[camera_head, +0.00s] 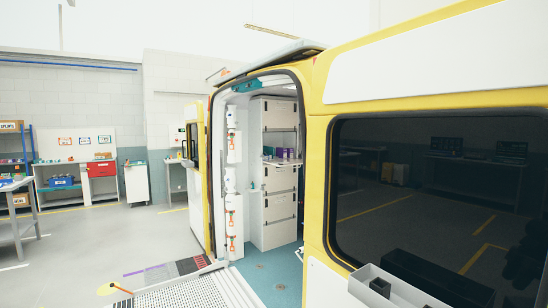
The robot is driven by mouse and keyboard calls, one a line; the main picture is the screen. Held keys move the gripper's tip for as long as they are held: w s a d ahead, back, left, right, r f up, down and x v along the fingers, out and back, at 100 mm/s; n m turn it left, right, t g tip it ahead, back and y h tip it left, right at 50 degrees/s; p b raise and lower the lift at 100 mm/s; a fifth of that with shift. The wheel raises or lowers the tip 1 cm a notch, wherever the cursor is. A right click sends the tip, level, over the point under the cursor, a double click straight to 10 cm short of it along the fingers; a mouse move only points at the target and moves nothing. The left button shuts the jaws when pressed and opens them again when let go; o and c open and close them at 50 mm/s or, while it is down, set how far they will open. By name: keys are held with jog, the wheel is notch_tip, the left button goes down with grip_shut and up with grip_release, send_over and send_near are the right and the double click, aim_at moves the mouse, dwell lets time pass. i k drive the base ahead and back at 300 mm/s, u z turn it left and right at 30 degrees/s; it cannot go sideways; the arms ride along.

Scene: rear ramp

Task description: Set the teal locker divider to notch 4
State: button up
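A white locker unit (278,205) with several stacked fronts stands inside the open rear of a yellow van (316,110). An open shelf in it holds small purple and dark boxes (285,153). A small teal piece (246,86) shows high at the left of the opening; I cannot tell whether it is the divider. No notches or numbers can be made out from here. My gripper is not in view.
A ribbed metal ramp (185,294) lies at the van's opening, with a blue-green floor (268,276) inside. The van's yellow side with a dark window (430,200) fills the right. Workbenches (80,180) stand far left; grey floor (95,245) between is clear.

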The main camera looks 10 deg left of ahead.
aim_at(268, 150)
jog(key=k, duration=1)
jog(key=u, duration=2.1)
jog(key=i, duration=6.15)
jog(key=z, duration=3.5)
